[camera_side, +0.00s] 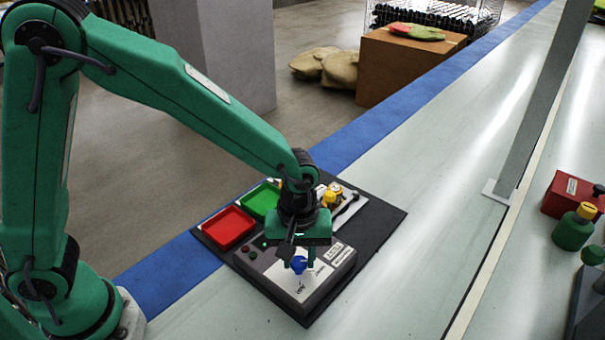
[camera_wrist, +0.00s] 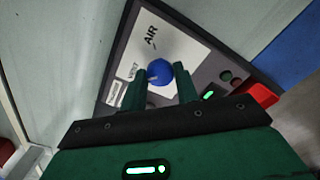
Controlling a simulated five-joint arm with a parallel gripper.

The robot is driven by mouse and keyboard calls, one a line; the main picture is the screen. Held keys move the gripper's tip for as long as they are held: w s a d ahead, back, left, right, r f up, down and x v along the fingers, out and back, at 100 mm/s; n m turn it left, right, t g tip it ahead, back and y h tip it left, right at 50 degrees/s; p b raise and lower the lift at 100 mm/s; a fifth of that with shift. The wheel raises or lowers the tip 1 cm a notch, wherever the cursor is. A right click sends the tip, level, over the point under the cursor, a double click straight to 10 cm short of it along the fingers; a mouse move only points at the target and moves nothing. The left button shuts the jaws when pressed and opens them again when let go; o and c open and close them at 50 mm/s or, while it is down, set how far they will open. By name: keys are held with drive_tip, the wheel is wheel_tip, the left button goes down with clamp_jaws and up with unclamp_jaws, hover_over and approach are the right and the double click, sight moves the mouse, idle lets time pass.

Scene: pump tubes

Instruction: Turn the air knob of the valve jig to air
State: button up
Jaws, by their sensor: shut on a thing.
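The valve jig (camera_side: 318,284) is a dark grey box with a white label plate, on a black mat. Its blue air knob (camera_side: 298,264) stands on the plate. The knob also shows in the wrist view (camera_wrist: 160,72), with the word AIR above it and VENT to its left; a light mark on its lower left edge lies nearer VENT. My gripper (camera_side: 298,262) points down over the jig. In the wrist view its two green fingers (camera_wrist: 160,84) stand on either side of the knob and are shut on it. The contact faces are partly hidden.
A red tray (camera_side: 228,227) and a green tray (camera_side: 259,200) stand on the black mat (camera_side: 385,217) behind the jig. A yellow-topped part (camera_side: 329,197) is close behind my gripper. The bench to the right is clear up to a grey post (camera_side: 530,120).

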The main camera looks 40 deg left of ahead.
drive_tip(key=m, duration=0.8)
drive_tip(key=shift+m, duration=0.3)
drive_tip(key=m, duration=0.4)
drive_tip(key=shift+m, duration=0.3)
drive_tip(key=m, duration=0.4)
drive_tip(key=o, duration=1)
drive_tip(key=shift+c, duration=0.2)
drive_tip(key=shift+r, duration=0.1)
